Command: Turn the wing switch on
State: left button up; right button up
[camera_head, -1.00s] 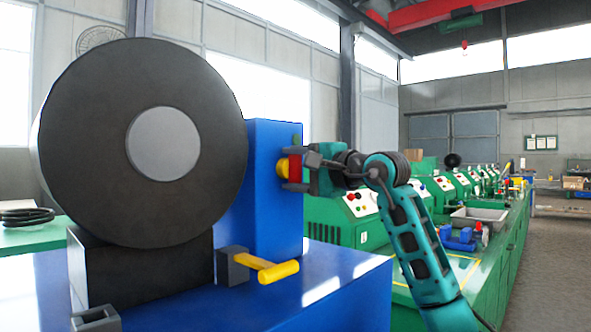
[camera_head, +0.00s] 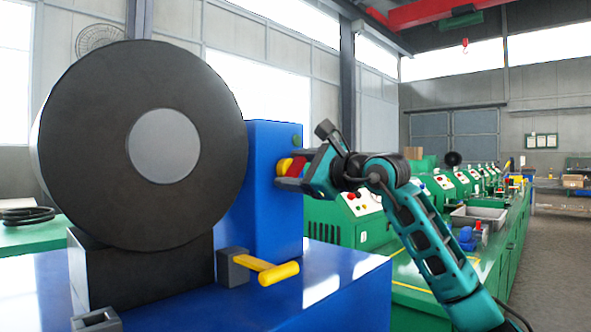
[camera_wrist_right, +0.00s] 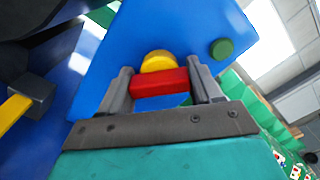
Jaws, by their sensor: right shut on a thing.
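The wing switch has a round yellow base (camera_head: 284,165) and a red wing (camera_head: 298,166), on the side of a blue box (camera_head: 272,215). My right gripper (camera_head: 290,174) has its fingers on either side of the red wing and is shut on it. In the right wrist view the red wing (camera_wrist_right: 160,82) spans between the two grey fingers (camera_wrist_right: 163,88), with the yellow base (camera_wrist_right: 158,61) just beyond it. In the head view the wing is tilted and partly hidden by the fingers. My left gripper is not in view.
A green button (camera_head: 297,141) sits above the switch; it also shows in the wrist view (camera_wrist_right: 222,48). A large black wheel (camera_head: 90,150) stands left of the box. A yellow-handled lever (camera_head: 279,272) sticks out below. Green machines (camera_head: 340,222) stand in a row behind.

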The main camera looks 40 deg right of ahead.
jog(key=m, duration=0.5)
jog(key=shift+m, duration=0.3)
jog(key=shift+f+m, duration=0.1)
jog(key=shift+m, duration=2)
jog(key=o, duration=1.1)
jog(key=shift+c, duration=0.2)
jog(key=shift+s, duration=0.1)
